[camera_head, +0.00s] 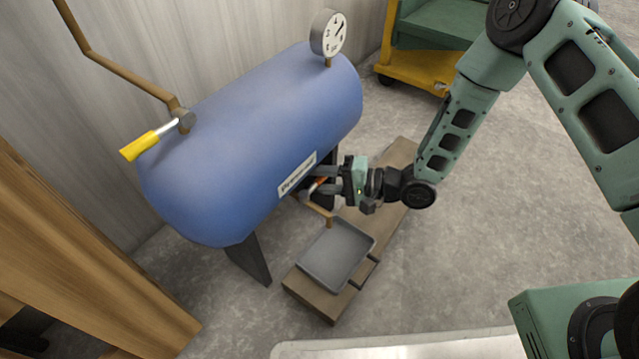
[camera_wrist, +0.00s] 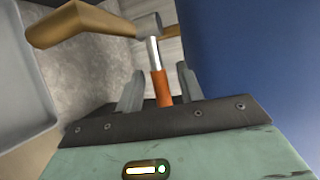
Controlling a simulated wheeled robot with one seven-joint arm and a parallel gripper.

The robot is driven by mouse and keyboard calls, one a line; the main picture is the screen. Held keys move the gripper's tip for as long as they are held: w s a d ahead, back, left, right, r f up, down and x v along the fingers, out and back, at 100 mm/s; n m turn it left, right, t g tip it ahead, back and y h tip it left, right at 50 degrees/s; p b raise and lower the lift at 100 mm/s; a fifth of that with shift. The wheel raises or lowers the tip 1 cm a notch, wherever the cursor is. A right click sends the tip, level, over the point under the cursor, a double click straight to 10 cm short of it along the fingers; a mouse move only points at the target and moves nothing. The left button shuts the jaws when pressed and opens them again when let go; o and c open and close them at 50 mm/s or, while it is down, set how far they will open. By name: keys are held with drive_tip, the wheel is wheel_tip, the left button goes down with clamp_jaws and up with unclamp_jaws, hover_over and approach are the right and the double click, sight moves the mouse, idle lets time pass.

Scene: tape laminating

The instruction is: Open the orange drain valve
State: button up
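The orange drain valve handle (camera_head: 318,184) is at the lower front of the blue pressure tank (camera_head: 250,130), partly hidden by my gripper in the head view. In the wrist view the orange grip (camera_wrist: 161,88) on its metal lever lies between the two grey fingers of my gripper (camera_wrist: 158,88). A gap shows on each side of the grip, so the fingers look open around it. The lever joins a grey valve body (camera_wrist: 148,25) on a brown pipe (camera_wrist: 82,24). In the head view my gripper (camera_head: 318,180) reaches in from the right, just below the "Pressure" label.
A grey drain tray (camera_head: 338,255) sits on a wooden board below the spout. A yellow-handled valve (camera_head: 140,146) is at the tank's upper left, and a gauge (camera_head: 328,34) is on top. A green and yellow cart (camera_head: 425,70) stands behind. Floor at the right is clear.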

drive_tip(key=shift+a, duration=0.15)
drive_tip(key=shift+c, duration=0.4)
clamp_jaws()
